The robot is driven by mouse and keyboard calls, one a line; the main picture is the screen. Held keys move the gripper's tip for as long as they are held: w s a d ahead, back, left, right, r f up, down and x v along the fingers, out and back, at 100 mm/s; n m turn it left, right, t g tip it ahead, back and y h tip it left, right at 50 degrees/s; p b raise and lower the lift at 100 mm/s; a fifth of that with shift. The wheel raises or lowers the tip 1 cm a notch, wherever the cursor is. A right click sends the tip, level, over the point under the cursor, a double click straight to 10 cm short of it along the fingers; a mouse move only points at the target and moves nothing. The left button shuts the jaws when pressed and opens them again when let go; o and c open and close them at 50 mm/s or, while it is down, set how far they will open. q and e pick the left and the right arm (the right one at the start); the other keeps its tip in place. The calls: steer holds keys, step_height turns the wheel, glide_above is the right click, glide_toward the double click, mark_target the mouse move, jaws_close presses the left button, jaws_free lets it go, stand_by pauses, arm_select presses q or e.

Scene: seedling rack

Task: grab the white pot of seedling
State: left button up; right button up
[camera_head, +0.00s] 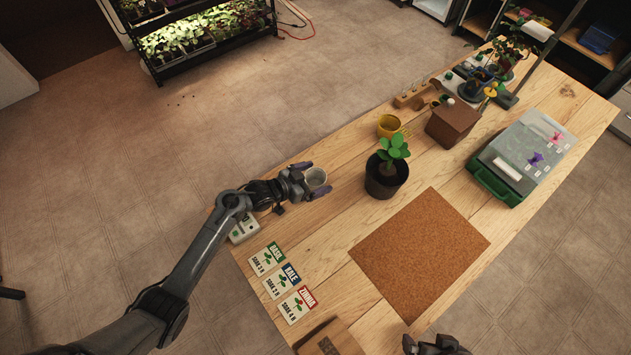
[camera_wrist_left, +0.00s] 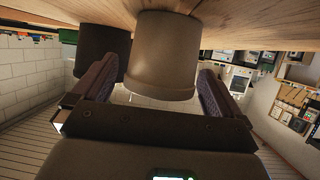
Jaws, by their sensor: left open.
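The small white pot (camera_head: 316,177) stands on the wooden table near its left edge; I make out no plant in it. My left gripper (camera_head: 309,180) is open, with one finger on each side of the pot. In the left wrist view the picture is upside down: the pale pot (camera_wrist_left: 162,55) is between the two open fingers (camera_wrist_left: 155,85), with a visible gap on the right-hand side. Whether the left-hand finger touches it I cannot tell. My right gripper (camera_head: 436,346) shows only partly at the bottom edge of the head view, so its jaws are unclear.
A dark pot with a leafy plant (camera_head: 384,184) stands right of the white pot; it also shows in the wrist view (camera_wrist_left: 98,45).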

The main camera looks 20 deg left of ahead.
arm_select(q)
steer(key=shift+w+d+f, duration=0.1)
steer(key=shift+w, duration=0.1)
steer(key=shift+c, duration=0.2)
steer(key=c, duration=1)
